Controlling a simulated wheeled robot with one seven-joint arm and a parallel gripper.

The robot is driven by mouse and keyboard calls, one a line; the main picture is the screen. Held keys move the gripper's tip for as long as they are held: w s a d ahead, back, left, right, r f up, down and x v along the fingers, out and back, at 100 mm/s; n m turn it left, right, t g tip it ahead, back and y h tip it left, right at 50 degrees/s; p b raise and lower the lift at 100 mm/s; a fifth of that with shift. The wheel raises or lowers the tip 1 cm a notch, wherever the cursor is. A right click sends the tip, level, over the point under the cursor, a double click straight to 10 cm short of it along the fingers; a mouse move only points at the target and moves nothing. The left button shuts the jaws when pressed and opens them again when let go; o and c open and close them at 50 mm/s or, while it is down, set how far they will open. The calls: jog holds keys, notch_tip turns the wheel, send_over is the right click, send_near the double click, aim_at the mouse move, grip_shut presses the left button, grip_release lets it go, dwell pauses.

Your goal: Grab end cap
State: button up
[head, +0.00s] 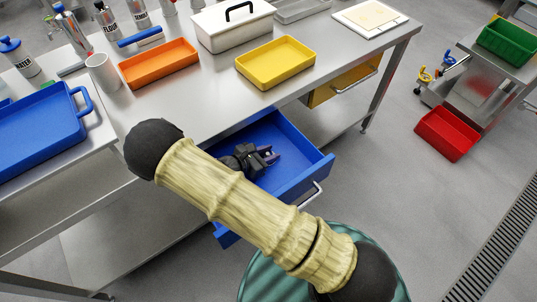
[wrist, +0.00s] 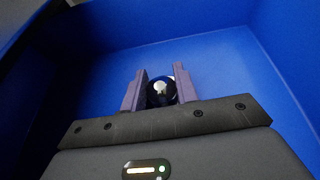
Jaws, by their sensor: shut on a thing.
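The end cap (wrist: 160,91) is a small round dark piece with a pale centre, seen in the wrist view between the two fingers. My gripper (wrist: 160,88) is shut on it, with one finger on each side. In the head view, my gripper (head: 268,154) is inside the open blue drawer (head: 310,163) under the steel table. The blue drawer floor and walls fill most of the wrist view (wrist: 222,58). My arm covers the drawer's left part in the head view.
The drawer's walls surround my gripper. Above it, the steel table (head: 215,108) bears an orange tray (head: 160,64), a yellow tray (head: 277,62) and a white box (head: 235,28). A closed yellow drawer (head: 345,82) is at the right. A red bin (head: 447,133) stands on the floor.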

aim_at(268, 153)
jog(key=shift+s+a+f, duration=0.1)
jog(key=shift+a+f, duration=0.05)
notch_tip(268, 153, up, 10)
jog(key=shift+r+p, duration=0.1)
jog(key=shift+p, duration=0.7)
